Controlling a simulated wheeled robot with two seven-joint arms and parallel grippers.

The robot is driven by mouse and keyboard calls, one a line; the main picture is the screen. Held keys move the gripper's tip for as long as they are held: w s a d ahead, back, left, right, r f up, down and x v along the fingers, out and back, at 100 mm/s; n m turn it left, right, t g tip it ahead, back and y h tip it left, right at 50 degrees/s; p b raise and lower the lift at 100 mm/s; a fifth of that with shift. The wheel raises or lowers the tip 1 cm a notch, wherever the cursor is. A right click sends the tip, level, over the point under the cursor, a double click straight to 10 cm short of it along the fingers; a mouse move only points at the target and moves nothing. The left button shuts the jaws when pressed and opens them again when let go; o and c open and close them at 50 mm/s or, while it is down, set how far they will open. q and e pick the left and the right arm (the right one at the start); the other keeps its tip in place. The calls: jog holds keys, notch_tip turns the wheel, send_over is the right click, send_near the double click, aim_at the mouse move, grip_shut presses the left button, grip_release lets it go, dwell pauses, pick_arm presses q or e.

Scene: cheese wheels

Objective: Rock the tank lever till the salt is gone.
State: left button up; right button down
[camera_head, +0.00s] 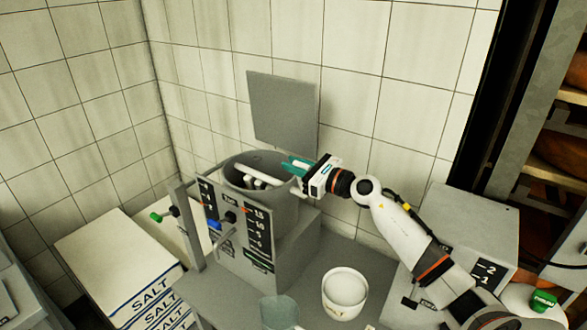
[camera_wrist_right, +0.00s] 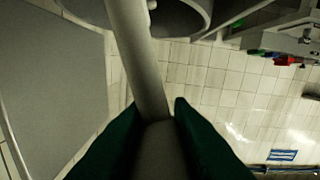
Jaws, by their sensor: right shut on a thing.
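The grey tank (camera_head: 290,225) stands on the grey bench, with a round open top and a dark front panel (camera_head: 258,232) of marks and numbers. A pale rod, which looks like the tank lever (camera_head: 262,178), lies across the opening. My right gripper (camera_head: 297,166) is at the right rim of the opening, its green fingers shut on the lever's end. In the right wrist view the lever (camera_wrist_right: 138,60) runs up from between the dark green fingers (camera_wrist_right: 150,125) toward the round tank mouth (camera_wrist_right: 183,18). I cannot see any salt inside the tank. My left gripper is out of view.
A white tub (camera_head: 344,292) and a grey-green cup (camera_head: 279,311) stand in front of the tank. Stacked salt bags (camera_head: 110,255) are at the left. A grey panel (camera_head: 283,110) rises behind the tank. A grey box (camera_head: 470,225) stands at the right under my arm.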

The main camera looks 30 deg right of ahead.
jog(key=shift+w+d+r+m, duration=0.1)
jog(key=shift+w+d+m, duration=0.05)
jog(key=shift+d+m, duration=0.2)
jog(key=w+d+m+b, duration=0.3)
jog(key=d+m+b, duration=0.1)
jog(key=d+m, duration=0.4)
jog(key=shift+w+d+f, duration=0.3)
jog(key=shift+w+d, duration=0.1)
jog(key=shift+d, duration=0.15)
jog(key=shift+m, duration=0.25)
jog(key=c, duration=1.3)
grip_release()
jog(key=shift+d, duration=0.1)
jog(key=shift+s, duration=0.1)
